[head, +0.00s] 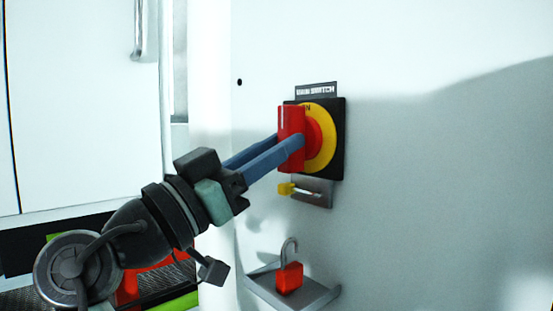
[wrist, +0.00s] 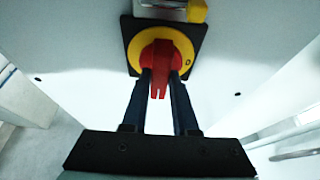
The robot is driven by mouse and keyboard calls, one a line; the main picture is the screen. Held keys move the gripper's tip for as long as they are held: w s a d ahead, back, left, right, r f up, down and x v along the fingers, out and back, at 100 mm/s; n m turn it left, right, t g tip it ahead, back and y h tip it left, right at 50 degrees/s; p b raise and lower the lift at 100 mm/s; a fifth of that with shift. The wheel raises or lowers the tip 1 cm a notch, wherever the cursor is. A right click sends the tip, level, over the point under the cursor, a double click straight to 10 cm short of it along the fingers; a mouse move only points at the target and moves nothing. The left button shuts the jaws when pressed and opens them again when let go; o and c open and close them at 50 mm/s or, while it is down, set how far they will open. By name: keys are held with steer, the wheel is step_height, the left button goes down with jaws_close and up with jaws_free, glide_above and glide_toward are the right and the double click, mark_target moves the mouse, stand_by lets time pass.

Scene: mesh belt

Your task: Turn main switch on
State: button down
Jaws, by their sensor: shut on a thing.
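The main switch has a red handle (head: 291,120) on a yellow disc (head: 327,150) with a black square backing plate (head: 339,120), mounted on a white panel. A label reading "MAIN SWITCH" (head: 316,90) is above it. In the head view the red handle stands upright, and part of the disc's lettering shows beside its top. My gripper (head: 284,146) reaches in from the lower left with its blue fingers shut on the handle. In the wrist view the red handle (wrist: 159,80) sits between the two fingers (wrist: 160,85).
A metal hasp with a yellow piece (head: 286,189) is just below the switch. A red padlock (head: 289,277) with a raised shackle stands on a small grey shelf (head: 320,298) lower down. A white door with a handle (head: 139,35) is at the left. The panel right of the switch is clear.

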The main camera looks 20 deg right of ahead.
stand_by(0.4)
steer(key=c, duration=0.7)
jaws_free()
steer(key=shift+a, duration=0.1)
steer(key=p+v, duration=0.1)
steer(key=v, duration=1.1)
steer(key=shift+s+a+f+p, duration=0.1)
steer(key=shift+a+f+p, duration=0.05)
steer(key=shift+a+p, duration=0.2)
